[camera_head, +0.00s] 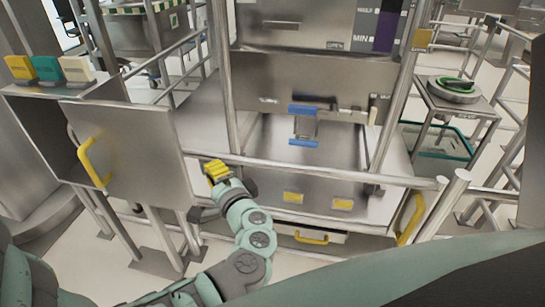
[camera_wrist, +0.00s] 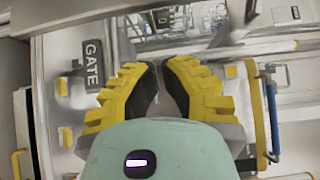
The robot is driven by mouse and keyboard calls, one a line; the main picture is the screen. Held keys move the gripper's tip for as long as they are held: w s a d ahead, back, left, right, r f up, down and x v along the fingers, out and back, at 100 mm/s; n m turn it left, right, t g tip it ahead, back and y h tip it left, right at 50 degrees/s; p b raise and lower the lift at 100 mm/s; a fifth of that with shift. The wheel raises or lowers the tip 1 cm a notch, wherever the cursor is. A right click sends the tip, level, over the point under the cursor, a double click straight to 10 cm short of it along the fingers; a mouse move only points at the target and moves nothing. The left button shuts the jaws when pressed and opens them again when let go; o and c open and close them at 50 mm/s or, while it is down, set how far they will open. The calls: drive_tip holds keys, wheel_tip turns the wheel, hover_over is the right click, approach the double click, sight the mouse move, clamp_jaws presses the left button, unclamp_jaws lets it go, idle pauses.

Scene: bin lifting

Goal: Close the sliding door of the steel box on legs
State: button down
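The steel box (camera_head: 45,135) stands on legs at the left of the head view. Its flat sliding door (camera_head: 135,150) sits to the right, leaving a dark opening on the left side of the front. A yellow bar handle (camera_head: 88,160) is on the door's left part. My gripper (camera_head: 214,168) has yellow fingers and is to the right of the door, apart from the handle. In the wrist view my gripper (camera_wrist: 160,75) has its fingertips almost together with nothing seen between them. The box door cannot be made out in the wrist view.
Yellow, teal and white blocks (camera_head: 47,68) sit on top of the box. A steel rail (camera_head: 300,168) crosses beside my gripper. A steel cabinet with blue handles (camera_head: 303,110) stands behind it. The wrist view shows a GATE label (camera_wrist: 93,62) and a blue handle (camera_wrist: 271,115).

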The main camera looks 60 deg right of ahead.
sight(109, 155)
drive_tip(key=w, duration=0.4)
drive_tip(key=w+p, duration=0.1)
drive_tip(key=shift+w+a, duration=0.35)
drive_tip(key=shift+w, duration=0.05)
drive_tip(key=w+a+b, duration=0.3)
drive_tip(key=w, duration=0.4)
drive_tip(key=w+a+b, duration=0.3)
drive_tip(key=w, duration=0.4)
drive_tip(key=w+a+b, duration=0.3)
drive_tip(key=w+b, duration=0.1)
drive_tip(key=w, duration=0.4)
drive_tip(key=shift+a+f, duration=0.15)
drive_tip(key=shift+w+a, duration=0.15)
drive_tip(key=shift+w, duration=0.3)
drive_tip(key=shift+b, duration=0.3)
drive_tip(key=shift+s, duration=0.1)
